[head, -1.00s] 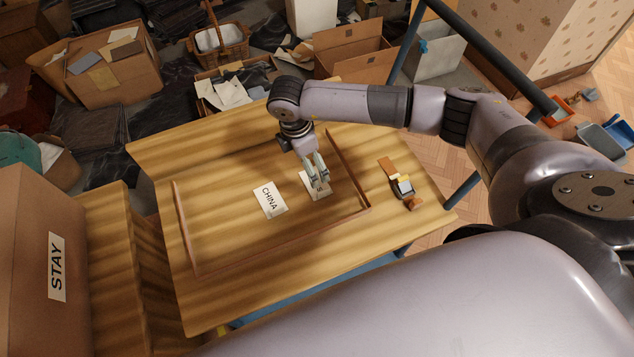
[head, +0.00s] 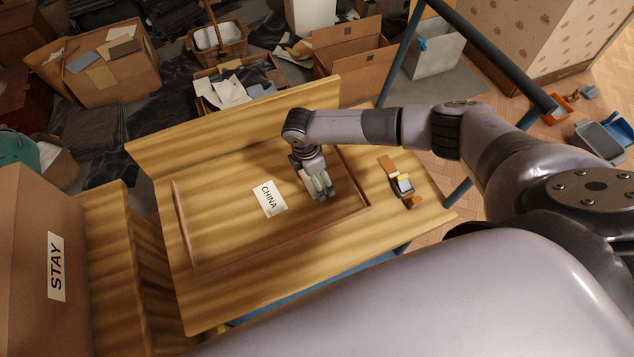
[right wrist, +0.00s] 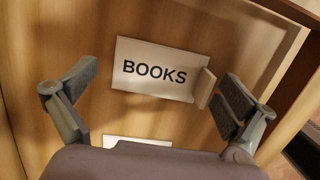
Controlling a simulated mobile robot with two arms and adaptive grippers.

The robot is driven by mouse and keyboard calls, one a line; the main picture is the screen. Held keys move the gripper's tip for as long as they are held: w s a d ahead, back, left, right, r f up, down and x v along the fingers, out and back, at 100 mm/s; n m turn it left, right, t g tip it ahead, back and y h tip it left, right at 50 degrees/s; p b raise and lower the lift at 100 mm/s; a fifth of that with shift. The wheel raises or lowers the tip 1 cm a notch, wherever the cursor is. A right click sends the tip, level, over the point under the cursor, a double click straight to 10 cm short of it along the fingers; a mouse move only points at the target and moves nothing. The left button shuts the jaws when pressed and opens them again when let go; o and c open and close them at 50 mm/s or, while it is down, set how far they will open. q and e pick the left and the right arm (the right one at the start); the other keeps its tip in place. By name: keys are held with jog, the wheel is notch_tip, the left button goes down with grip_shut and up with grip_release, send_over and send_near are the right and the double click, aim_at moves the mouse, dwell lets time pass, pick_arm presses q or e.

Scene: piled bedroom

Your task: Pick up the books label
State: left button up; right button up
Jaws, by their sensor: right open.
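The books label (right wrist: 152,71) is a white card with the black word BOOKS. In the right wrist view it lies on the wooden table between my open fingers, with a small upright tab (right wrist: 204,88) at its right end. In the head view my right gripper (head: 323,196) hides the label. My right gripper also shows in the right wrist view (right wrist: 155,92), open and empty, with one finger on each side of the label. I cannot tell its exact height above the label. My left gripper is not in view.
A CHINA label (head: 269,199) lies to the left inside the thin wooden frame (head: 186,238) on the table. A small tape dispenser-like item (head: 404,186) sits right of the frame. A box marked STAY (head: 20,270) stands at left. Boxes clutter the floor behind.

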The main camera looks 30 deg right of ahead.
jog(key=shift+c, duration=0.4)
grip_shut()
dwell(0.9)
